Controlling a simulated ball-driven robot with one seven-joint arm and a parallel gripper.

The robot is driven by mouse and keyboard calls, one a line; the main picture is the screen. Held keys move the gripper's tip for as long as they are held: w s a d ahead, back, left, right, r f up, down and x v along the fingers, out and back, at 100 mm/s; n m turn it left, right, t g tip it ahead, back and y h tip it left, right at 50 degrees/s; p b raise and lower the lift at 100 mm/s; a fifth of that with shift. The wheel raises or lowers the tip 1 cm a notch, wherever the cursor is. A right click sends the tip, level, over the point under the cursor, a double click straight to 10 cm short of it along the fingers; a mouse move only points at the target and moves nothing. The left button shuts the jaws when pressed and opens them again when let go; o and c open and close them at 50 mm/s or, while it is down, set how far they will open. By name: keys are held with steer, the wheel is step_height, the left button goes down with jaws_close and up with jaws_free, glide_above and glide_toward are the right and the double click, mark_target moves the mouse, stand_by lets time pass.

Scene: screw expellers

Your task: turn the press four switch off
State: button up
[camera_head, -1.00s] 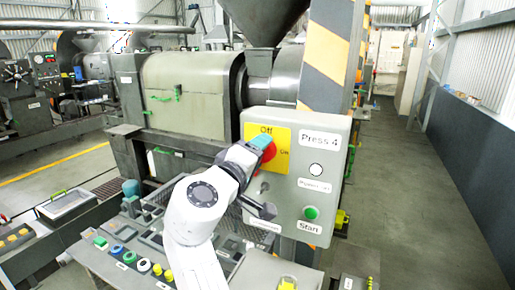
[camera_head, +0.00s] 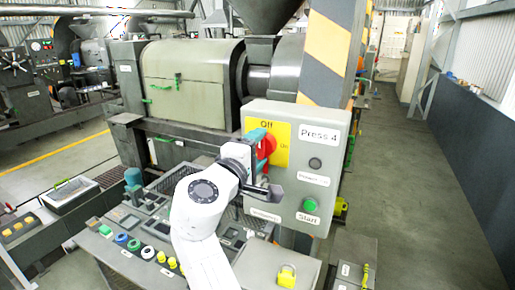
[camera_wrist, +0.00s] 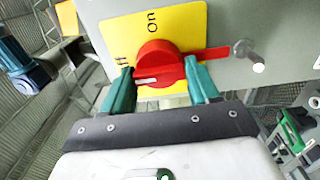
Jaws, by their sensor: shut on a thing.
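The press four switch is a red rotary knob (camera_head: 267,147) on a yellow plate (camera_head: 281,157) marked Off at the top and On at the right, on the grey Press 4 box (camera_head: 325,190). My gripper (camera_head: 257,141) is at the knob from the left, its teal fingers closed on it. In the wrist view my gripper (camera_wrist: 160,66) has one finger on each side of the red knob (camera_wrist: 158,58). The white-marked end of its bar lies at the left, towards the partly hidden Off lettering. The far end sticks out to the right.
The box also carries a dark round lamp (camera_head: 315,163) and a green Start button (camera_head: 310,205). A striped post (camera_head: 330,50) stands behind. The aisle (camera_head: 430,190) at the right is clear.

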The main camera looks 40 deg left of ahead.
steer(key=shift+s+f, duration=0.1)
steer(key=o, duration=0.9)
steer(key=shift+b+v, duration=1.35)
steer(key=shift+v, duration=4.05)
steer(key=shift+a, duration=0.1)
